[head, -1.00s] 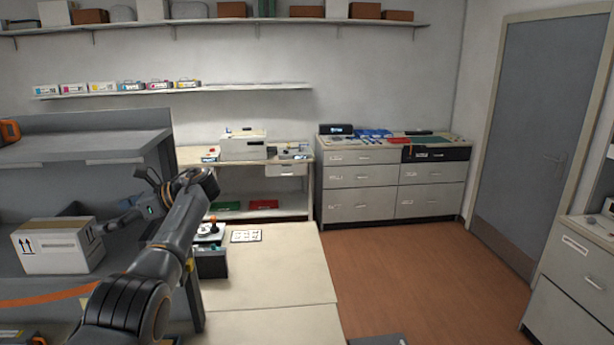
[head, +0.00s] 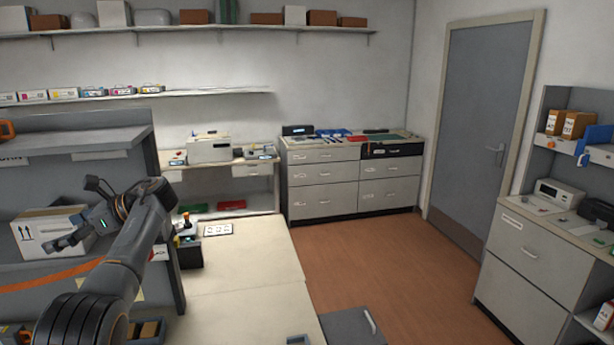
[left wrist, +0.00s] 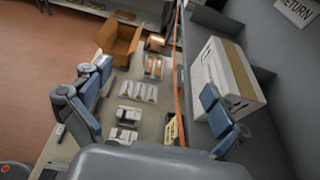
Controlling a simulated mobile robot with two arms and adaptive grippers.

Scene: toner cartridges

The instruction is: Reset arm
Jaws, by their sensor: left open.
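My left arm comes in from the lower left in the head view. Its gripper (head: 74,216) is spread open and empty, in front of the white carton (head: 40,236) in the grey shelf unit. In the left wrist view the two blue-padded fingers of the left gripper (left wrist: 152,92) stand wide apart with nothing between them. The white carton (left wrist: 228,80) lies beyond the right finger there; I cannot tell whether they touch. My right gripper is not in view.
A pale worktop (head: 245,270) lies right of my arm. In the left wrist view, an open brown box (left wrist: 120,42) and several packs lie below the gripper. Grey drawers (head: 345,185) stand at the back. The brown floor (head: 370,255) is clear in the middle.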

